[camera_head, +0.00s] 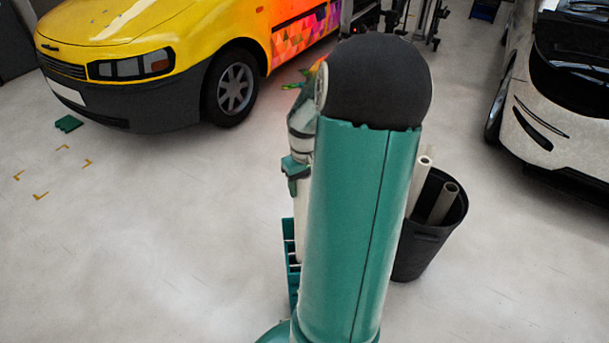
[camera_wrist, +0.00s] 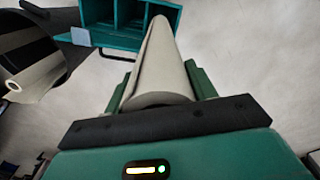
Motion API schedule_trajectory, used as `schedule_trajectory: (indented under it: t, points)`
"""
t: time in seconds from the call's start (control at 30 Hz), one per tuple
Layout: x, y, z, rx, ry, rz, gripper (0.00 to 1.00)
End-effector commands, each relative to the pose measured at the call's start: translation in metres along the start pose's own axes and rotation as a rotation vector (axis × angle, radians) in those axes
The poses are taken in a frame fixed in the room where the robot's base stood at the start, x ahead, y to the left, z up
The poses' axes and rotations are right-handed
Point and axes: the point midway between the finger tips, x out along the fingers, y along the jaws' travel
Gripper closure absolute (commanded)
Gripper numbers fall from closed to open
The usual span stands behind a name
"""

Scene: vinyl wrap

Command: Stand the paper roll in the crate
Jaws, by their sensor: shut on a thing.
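My gripper (camera_wrist: 160,85) is shut on a pale paper roll (camera_wrist: 158,65), with one green finger on each side of it. In the wrist view the roll points away from the gripper, and its far end overlaps the near edge of the teal crate (camera_wrist: 88,12). I cannot tell whether that end is inside a compartment. In the head view the gripper (camera_head: 294,172) is partly hidden behind my arm. The roll (camera_head: 301,222) hangs roughly upright below it, and its lower part overlaps the crate (camera_head: 291,290), which is mostly hidden by my arm.
A black bin (camera_head: 424,238) holding pale rolls stands right of my arm; it shows at left in the wrist view (camera_wrist: 45,45). A yellow van (camera_head: 160,55) is at back left, a pale car (camera_head: 545,110) at right. The floor at left is mostly clear.

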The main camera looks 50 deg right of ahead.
Motion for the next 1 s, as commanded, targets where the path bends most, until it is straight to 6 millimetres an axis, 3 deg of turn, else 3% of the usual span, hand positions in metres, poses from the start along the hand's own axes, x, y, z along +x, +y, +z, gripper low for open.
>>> schedule_trajectory:
  t: [1.0]
  points:
    - [0.111, -0.001, -0.001, 0.0, -0.002, -0.002, 0.89]
